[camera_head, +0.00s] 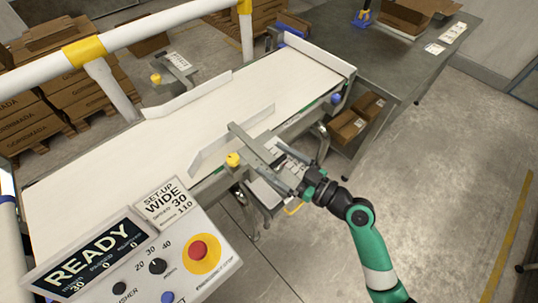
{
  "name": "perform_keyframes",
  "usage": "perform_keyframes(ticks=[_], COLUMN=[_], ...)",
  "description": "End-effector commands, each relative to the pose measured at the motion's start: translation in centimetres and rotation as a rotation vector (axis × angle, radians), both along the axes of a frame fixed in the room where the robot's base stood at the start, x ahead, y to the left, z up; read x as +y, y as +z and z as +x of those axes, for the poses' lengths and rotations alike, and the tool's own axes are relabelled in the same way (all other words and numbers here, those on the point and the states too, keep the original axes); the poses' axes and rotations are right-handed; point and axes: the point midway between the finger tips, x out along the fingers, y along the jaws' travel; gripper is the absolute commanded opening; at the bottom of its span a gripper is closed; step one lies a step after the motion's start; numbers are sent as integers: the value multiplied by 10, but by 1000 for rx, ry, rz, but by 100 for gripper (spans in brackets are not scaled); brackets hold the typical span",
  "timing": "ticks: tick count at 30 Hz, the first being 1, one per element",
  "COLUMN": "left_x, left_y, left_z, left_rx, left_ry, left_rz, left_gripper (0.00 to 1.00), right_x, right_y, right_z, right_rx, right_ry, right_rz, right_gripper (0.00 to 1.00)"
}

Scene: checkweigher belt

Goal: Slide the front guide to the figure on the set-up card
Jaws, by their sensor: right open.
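The front guide (218,151) is a pale rail along the near side of the white belt (110,160). Its grey bracket (249,143) reaches over the near edge, with a yellow knob (233,159) beside it. I cannot tell whether a finger touches the bracket. My left gripper is out of view.
The far guide (187,96) has its own yellow knob (155,78). The control panel (205,280) has a red stop button (198,250) and a READY display (88,262). A white railing (160,25) crosses the upper left. A grey table (400,50) stands at upper right. Floor at right is clear.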

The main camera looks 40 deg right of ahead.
Motion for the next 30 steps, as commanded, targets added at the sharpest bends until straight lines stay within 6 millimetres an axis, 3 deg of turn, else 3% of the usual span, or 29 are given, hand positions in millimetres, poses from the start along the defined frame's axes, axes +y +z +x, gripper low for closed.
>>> perform_keyframes(ticks=[6, 12, 30], left_x=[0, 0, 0], left_y=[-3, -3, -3], left_z=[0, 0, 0], left_rx=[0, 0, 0], left_ry=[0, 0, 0], left_rz=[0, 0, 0], left_gripper=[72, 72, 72], right_x=[-12, -17, -16], right_y=[-2, -1, 0], right_z=[-53, -83, -88], right_rx=[2, 1, -1], right_ry=[-9, -6, -1], right_rz=[3, 2, 0], right_gripper=[99, 99, 99])
